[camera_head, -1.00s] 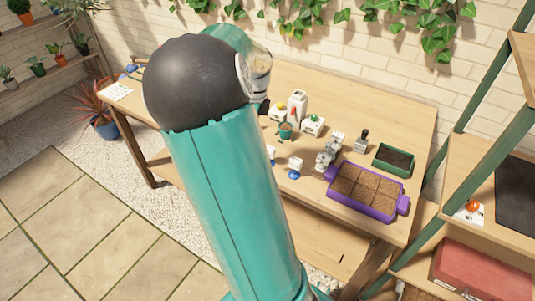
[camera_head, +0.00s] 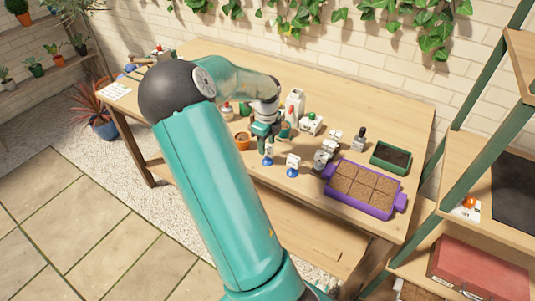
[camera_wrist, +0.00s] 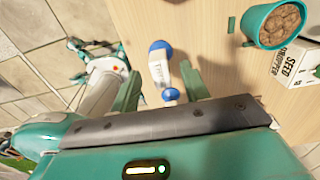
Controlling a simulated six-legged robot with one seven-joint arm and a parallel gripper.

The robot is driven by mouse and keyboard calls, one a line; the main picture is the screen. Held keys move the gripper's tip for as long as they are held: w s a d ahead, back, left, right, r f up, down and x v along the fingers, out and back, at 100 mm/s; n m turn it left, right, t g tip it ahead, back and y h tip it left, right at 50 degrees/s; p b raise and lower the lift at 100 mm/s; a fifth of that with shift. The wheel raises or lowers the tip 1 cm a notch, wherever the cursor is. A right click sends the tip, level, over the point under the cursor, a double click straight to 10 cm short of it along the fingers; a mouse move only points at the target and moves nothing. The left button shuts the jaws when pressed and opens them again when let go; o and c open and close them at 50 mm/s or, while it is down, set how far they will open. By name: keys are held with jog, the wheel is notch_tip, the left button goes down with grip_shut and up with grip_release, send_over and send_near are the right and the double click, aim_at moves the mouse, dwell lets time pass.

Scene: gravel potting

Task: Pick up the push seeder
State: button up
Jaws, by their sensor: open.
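A small white and blue tool, which looks like the push seeder, lies between my fingers in the wrist view (camera_wrist: 158,66). It has a blue round end, a white lettered body and more blue close to my palm. My gripper (camera_wrist: 161,72) is open, one green finger on each side of it, and I cannot tell whether either touches. In the head view my gripper (camera_head: 266,136) is low over the table's front. Two similar blue-and-white pieces show there, one just below my gripper (camera_head: 268,155) and one to its right (camera_head: 293,165). I cannot tell which is between my fingers.
A purple tray (camera_head: 364,209) of soil blocks and a green tray (camera_head: 376,166) are at the right of the wooden table. A terracotta pot (camera_head: 242,142) stands left of my gripper. A teal pot (camera_wrist: 257,35) and a seed dropper box (camera_wrist: 293,68) are close by.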

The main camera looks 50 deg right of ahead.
aim_at(267, 146)
notch_tip(267, 146, down, 5)
jog(key=shift+s+r, duration=0.1)
jog(key=shift+r, duration=0.1)
grip_shut()
jog(key=shift+r, duration=0.1)
jog(key=shift+r, duration=0.5)
notch_tip(267, 146, up, 2)
jog(key=shift+r, duration=0.1)
jog(key=s+a+r, duration=0.6)
jog(key=s+r, duration=0.3)
jog(key=s, duration=0.3)
jog(key=shift+s+a+r, duration=0.2)
jog(key=shift+r, duration=0.1)
